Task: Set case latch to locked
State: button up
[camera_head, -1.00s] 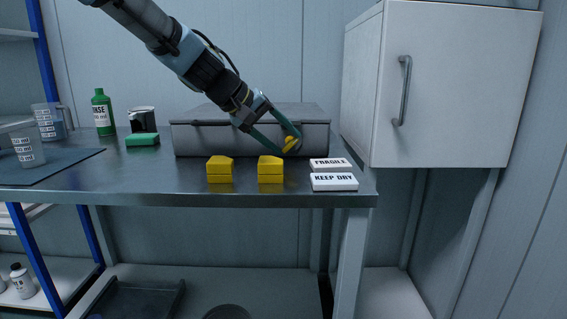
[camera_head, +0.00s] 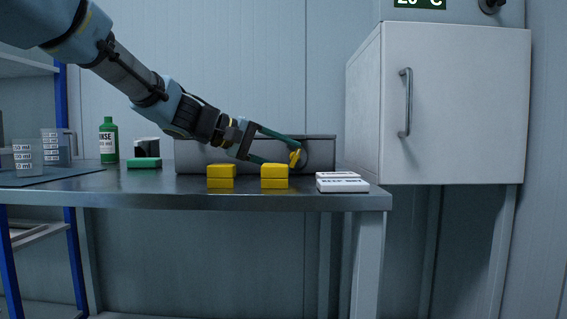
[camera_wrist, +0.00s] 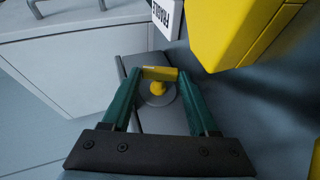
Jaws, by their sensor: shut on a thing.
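The grey case (camera_head: 205,154) lies on the bench, its front face towards me. A yellow latch (camera_head: 295,157) sits on a round plate near the right end of the case front. My gripper (camera_head: 292,150) reaches in from the left, its two green fingers at the latch. In the wrist view the yellow latch bar (camera_wrist: 160,73) lies crosswise between the fingertips, with its round hub below it on the round plate. My gripper (camera_wrist: 158,76) is shut on this bar. Any lock markings are too small to read.
Two yellow blocks (camera_head: 220,177) (camera_head: 274,177) stand on the bench in front of the case. White labelled blocks (camera_head: 342,186) lie at the right bench edge. A white cabinet (camera_head: 455,105) is at right. A green bottle (camera_head: 108,140), green block (camera_head: 144,162) and beakers stand left.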

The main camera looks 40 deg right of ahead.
dwell(0.4)
jog(key=o, duration=1.4)
jog(key=p+v, duration=0.2)
jog(key=v, duration=0.8)
jog(key=shift+w+a+r, duration=0.15)
jog(key=shift+a, duration=0.2)
jog(key=shift+c, duration=0.3)
